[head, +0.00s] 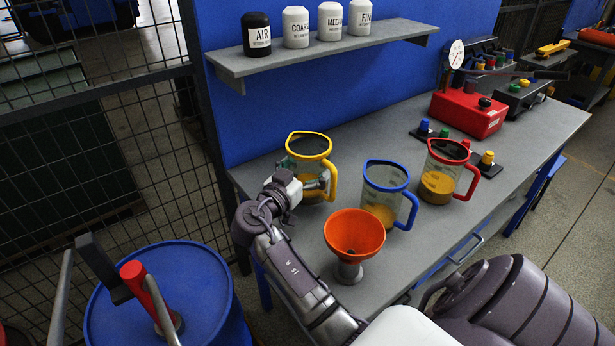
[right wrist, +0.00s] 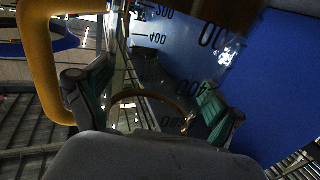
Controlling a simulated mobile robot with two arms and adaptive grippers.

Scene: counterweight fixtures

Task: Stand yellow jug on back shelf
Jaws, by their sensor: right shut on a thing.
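The yellow jug (head: 309,147), clear-walled with a yellow rim and handle, looks upright at the left end of the workbench. My right gripper (head: 318,186) is shut on its body, low on the side. In the right wrist view the green-padded fingers of the gripper (right wrist: 158,92) are on either side of the clear, numbered jug wall (right wrist: 170,60), with the yellow handle (right wrist: 42,60) at left. The jug's base is partly hidden, so I cannot tell whether it touches the bench. The grey back shelf (head: 395,35) is on the blue wall above. My left gripper is not in view.
A black jar (head: 256,35) and several white jars (head: 296,28) occupy the shelf's left and middle; its right end is free. A blue jug (head: 386,190), red jug (head: 444,172) and orange funnel (head: 354,234) stand right of the yellow jug on the bench (head: 400,262).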

